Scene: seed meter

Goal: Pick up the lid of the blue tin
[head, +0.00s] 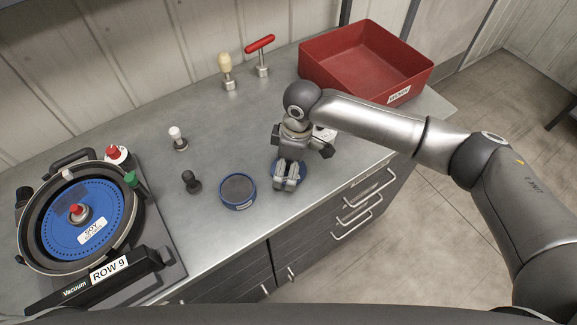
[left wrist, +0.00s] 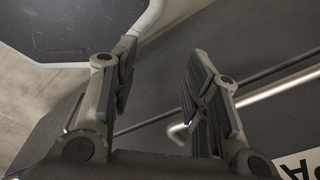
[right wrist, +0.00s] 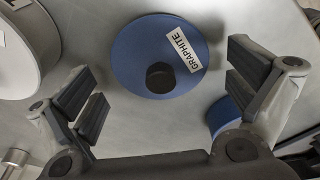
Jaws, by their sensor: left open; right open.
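The blue lid (right wrist: 135,60) with a black knob and a GRAPHITE label lies on the bench in the right wrist view. In the head view the lid (head: 276,171) is mostly hidden under my right gripper (head: 288,182). My right gripper (right wrist: 165,82) is open above the lid, with a finger on either side of it and nothing held. The blue tin (head: 238,204), with a dark grey inside, stands just left of the lid. In the right wrist view the tin (right wrist: 220,112) is partly behind a finger. My left gripper (left wrist: 160,95) is open and empty before the drawer fronts.
A red bin (head: 335,82) stands at the back right. Small hand tools (head: 226,72) stand at the back, and a black-knobbed piece (head: 191,182) is left of the tin. The seed meter (head: 82,225) fills the bench's left. A white container (right wrist: 15,60) stands near the lid.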

